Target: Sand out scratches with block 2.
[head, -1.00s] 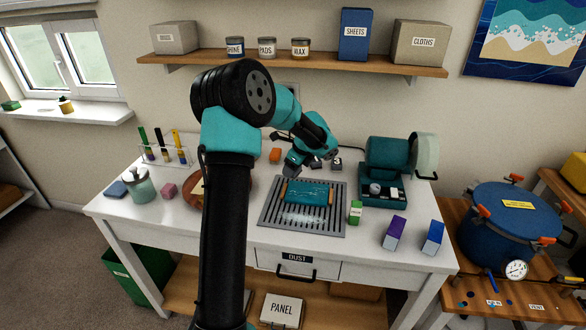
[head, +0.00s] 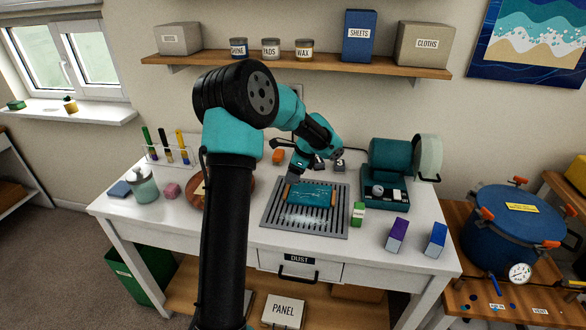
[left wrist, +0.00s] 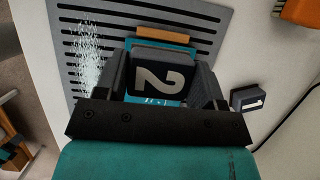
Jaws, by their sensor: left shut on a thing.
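The teal panel (head: 318,195) with wooden end strips lies on the slotted grey grille (head: 270,222). Pale scratch marks show on its face. My left gripper (head: 297,172) is at the panel's back left part, pointing down. In the left wrist view my left gripper (left wrist: 160,74) is shut on block 2 (left wrist: 158,80), a dark block with a white 2 on top. Block 2 is over the panel (left wrist: 168,46); its underside is hidden, so I cannot tell if it touches. My right gripper is not in view.
White dust (head: 303,219) lies on the grille in front of the panel. Block 1 (left wrist: 248,98) stands beside the grille. A green-and-white block (head: 358,214) stands at the grille's right edge. A teal machine with a wheel (head: 388,160) is at the back right.

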